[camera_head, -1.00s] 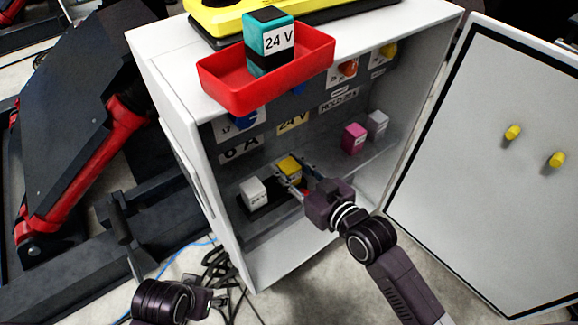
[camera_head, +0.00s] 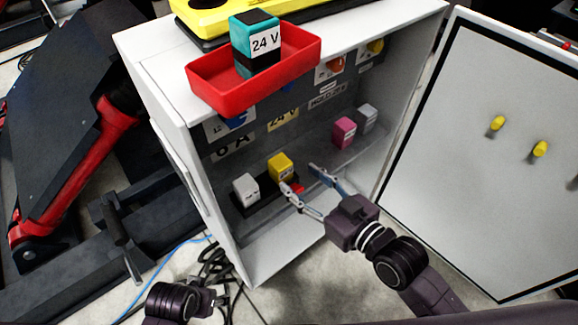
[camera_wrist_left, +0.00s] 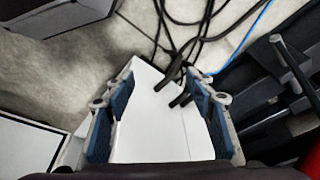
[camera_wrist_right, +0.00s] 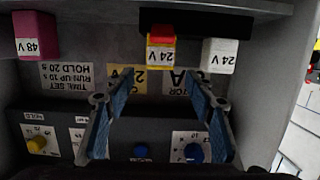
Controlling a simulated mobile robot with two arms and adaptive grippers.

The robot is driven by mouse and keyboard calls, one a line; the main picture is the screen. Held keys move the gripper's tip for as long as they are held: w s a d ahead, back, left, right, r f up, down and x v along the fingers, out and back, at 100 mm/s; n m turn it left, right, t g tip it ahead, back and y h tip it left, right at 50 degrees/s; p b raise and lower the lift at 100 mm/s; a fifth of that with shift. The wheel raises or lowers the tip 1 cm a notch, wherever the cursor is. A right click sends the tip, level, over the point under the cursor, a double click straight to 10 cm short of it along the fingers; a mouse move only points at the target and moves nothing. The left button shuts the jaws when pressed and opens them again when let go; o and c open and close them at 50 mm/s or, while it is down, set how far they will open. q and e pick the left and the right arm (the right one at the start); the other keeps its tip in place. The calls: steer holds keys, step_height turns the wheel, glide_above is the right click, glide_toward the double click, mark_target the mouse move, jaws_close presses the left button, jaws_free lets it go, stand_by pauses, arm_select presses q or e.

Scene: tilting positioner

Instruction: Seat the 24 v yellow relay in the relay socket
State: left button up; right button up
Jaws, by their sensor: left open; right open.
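The yellow 24 V relay (camera_head: 281,166) stands upright on the black socket strip (camera_head: 262,193) inside the cabinet. It also shows upside down in the right wrist view (camera_wrist_right: 161,56), with a red part (camera_wrist_right: 162,37) at its foot. Its contacts are hidden, so I cannot tell how deep it sits. My right gripper (camera_head: 301,177) is open and empty, to the right of and in front of the relay, apart from it. In the right wrist view nothing is between its fingers (camera_wrist_right: 160,82). My left gripper (camera_wrist_left: 160,80) is open and empty, outside the cabinet.
A white 24 V relay (camera_head: 246,189) stands left of the yellow one. Pink (camera_head: 344,132) and grey (camera_head: 366,118) relays stand on the right. A red tray (camera_head: 215,92) holding a teal 24 V relay (camera_head: 255,45) sits on the cabinet. The door (camera_head: 470,180) stands open.

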steer(key=s+d+f+m+g+h, duration=0.1)
steer(key=s+d+f+g+h, duration=0.2)
steer(key=f, duration=0.5)
steer(key=s+d+f+m+g+h, duration=0.1)
steer(key=s+d+f+m+h, duration=0.1)
steer(key=d+f, duration=0.5)
arm_select(q)
steer(key=shift+s+f, duration=0.1)
steer(key=shift+f, duration=0.65)
arm_select(e)
steer(key=s+d+f+m+g+h, duration=0.1)
steer(key=s+d+f+g+h, duration=0.1)
steer(key=s+f, duration=0.4)
steer(key=s+d+f+m+g+h, duration=0.1)
steer(key=s+d+f+g+h, duration=0.1)
steer(key=s+f, duration=0.5)
steer(key=shift+d+g, duration=0.55)
steer(key=shift+g, duration=0.35)
arm_select(q)
steer(key=shift+r, duration=0.1)
arm_select(e)
steer(key=shift+w, duration=0.1)
arm_select(q)
steer(key=shift+p, duration=0.35)
arm_select(e)
steer(key=shift+f, duration=0.1)
